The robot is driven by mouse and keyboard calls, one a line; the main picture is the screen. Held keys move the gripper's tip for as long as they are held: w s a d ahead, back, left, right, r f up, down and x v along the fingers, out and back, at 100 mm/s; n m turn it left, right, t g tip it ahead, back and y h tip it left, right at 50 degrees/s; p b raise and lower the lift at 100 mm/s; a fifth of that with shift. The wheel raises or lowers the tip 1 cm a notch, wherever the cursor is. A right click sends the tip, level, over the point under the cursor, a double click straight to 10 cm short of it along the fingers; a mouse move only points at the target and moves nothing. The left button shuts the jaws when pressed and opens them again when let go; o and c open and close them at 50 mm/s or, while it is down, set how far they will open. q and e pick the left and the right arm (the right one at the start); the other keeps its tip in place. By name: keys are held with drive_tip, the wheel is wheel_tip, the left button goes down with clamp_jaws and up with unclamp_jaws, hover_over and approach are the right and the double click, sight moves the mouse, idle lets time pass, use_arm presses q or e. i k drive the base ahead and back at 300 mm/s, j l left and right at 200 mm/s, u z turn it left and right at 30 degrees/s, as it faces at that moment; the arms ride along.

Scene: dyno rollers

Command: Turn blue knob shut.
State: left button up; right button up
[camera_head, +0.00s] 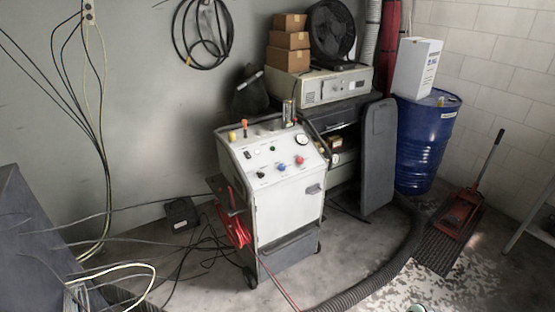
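The blue knob (282,166) is on the sloped front panel of a white wheeled machine (285,205) in the middle of the head view. A red knob (300,160) sits just to its right and a black knob (261,175) to its left. The blue knob is too small to tell how far it is turned. Neither of my grippers shows in this view, and nothing touches the knob.
A round gauge (302,138) is above the knobs. A red hose (233,222) hangs on the machine's left side. Cables lie on the floor at left, and a thick corrugated hose (385,270) curves at right. A blue barrel (425,140) and red floor jack (462,212) stand further right.

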sight(282, 166)
drive_tip(key=i+l+u, duration=0.5)
drive_tip(key=i+l, duration=0.35)
drive_tip(key=i, duration=0.15)
